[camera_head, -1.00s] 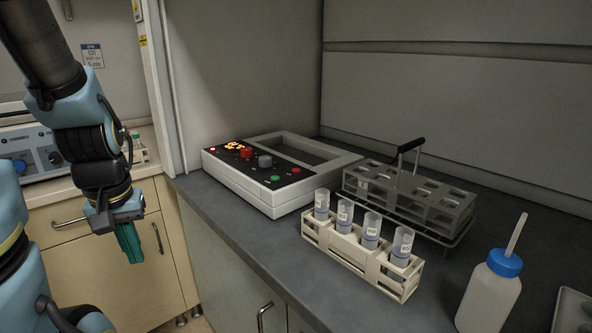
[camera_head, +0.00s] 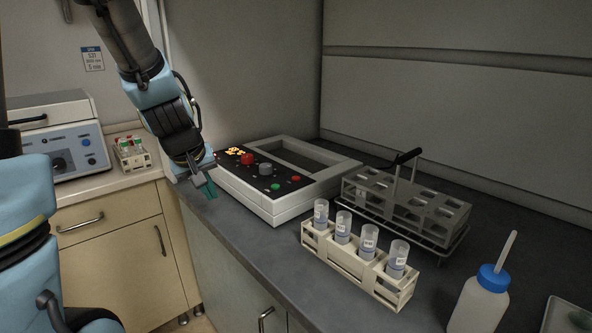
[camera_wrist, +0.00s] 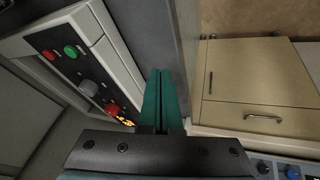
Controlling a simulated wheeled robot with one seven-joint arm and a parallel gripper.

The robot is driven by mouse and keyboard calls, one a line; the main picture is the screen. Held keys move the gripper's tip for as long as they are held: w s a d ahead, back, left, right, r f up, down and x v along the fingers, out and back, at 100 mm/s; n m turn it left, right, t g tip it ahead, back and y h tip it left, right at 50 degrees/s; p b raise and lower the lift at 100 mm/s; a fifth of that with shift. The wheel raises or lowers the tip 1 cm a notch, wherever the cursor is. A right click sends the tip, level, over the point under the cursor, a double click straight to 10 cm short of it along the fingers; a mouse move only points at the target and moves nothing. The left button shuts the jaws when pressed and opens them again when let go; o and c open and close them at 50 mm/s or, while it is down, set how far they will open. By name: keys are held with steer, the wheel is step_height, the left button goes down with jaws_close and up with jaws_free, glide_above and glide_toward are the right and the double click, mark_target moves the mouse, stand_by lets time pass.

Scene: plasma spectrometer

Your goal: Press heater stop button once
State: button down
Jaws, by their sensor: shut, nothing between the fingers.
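The heater (camera_head: 290,205) is a white box on the dark counter, with a black panel and a lit orange display (camera_head: 236,151). Its panel has a large red button (camera_head: 247,158), a grey knob (camera_head: 265,169), a green button (camera_head: 275,187) and a small red button (camera_head: 295,178). No readable label shows which one is stop. In the wrist view the small red button (camera_wrist: 48,54) and green button (camera_wrist: 70,51) are at upper left, with the large red button (camera_wrist: 112,109) nearer. My gripper (camera_head: 209,190) is shut and empty beside the heater's left end, its green fingers (camera_wrist: 160,78) apart from the buttons.
A blue-capped bottle (camera_head: 482,300) is at front right. The cabinet wall (camera_head: 260,70) rises behind the heater.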

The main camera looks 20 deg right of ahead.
steer(key=shift+n+t+h, duration=0.5)
steer(key=shift+t+h, duration=0.2)
steer(key=shift+t, duration=0.1)
steer(key=w+d+r+p, duration=0.1)
steer(key=d, duration=0.2)
steer(key=w+d+r, duration=0.1)
steer(key=d+r, duration=0.1)
steer(key=d, duration=0.2)
steer(key=w+d+r+p, duration=0.1)
steer(key=d+r, duration=0.1)
steer(key=d, duration=0.2)
steer(key=shift+d+r+p, duration=0.25)
steer(key=shift+p, duration=0.1)
step_height(320, 180, up, 4)
steer(key=n+t+p, duration=0.2)
steer(key=p, duration=0.1)
glide_above(296, 178)
steer(key=shift+s+a, duration=0.1)
steer(key=shift+s, duration=0.35)
steer(key=shift+b, duration=0.3)
step_height(296, 178, down, 9)
steer(key=b, duration=0.8)
steer(key=shift+r+b, duration=0.15)
steer(key=shift+b, duration=0.25)
steer(key=shift+f, duration=0.4)
